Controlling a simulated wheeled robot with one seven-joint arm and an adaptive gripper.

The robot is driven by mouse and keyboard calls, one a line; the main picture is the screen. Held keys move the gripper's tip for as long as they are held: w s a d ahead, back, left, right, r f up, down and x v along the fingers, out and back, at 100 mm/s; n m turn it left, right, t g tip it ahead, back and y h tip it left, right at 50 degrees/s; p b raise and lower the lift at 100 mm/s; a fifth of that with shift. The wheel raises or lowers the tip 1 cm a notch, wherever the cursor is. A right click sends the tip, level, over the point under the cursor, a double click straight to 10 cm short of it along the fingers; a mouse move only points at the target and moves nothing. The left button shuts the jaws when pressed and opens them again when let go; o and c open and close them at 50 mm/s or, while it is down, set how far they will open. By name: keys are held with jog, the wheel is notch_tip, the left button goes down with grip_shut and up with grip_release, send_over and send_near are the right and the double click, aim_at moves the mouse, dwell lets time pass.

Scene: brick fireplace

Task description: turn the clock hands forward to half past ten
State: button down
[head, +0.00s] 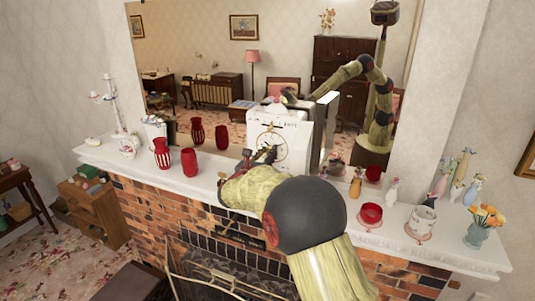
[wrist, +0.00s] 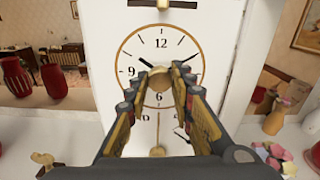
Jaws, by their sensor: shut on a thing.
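The white clock (head: 297,128) stands on the mantelpiece in front of the mirror. In the wrist view its round dial (wrist: 133,45) faces me, with black numerals and a gold ring. One dark hand (wrist: 190,56) points toward about two. A shorter dark piece (wrist: 146,61) points toward about ten. My gripper (wrist: 164,73) is at the dial's middle, shut on a clock hand. The fingertips hide the centre, and I cannot tell which hand is between them. In the head view my gripper (head: 266,154) is in front of the dial, partly hidden by my arm.
Red vases (head: 189,162) stand left of the clock on the white mantelpiece (head: 215,180). To the right are a red bowl (head: 371,214), a white cup (head: 421,219), figurines and a flower vase (head: 480,235). The mirror (head: 185,60) is close behind.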

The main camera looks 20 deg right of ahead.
jog(key=shift+f+b, duration=0.15)
jog(key=shift+b, duration=0.4)
jog(key=m+b, duration=0.5)
jog(key=b, duration=0.5)
jog(key=shift+m, duration=0.3)
jog(key=c, duration=1.5)
grip_release()
jog(key=shift+c, duration=0.2)
jog(key=shift+a, duration=0.1)
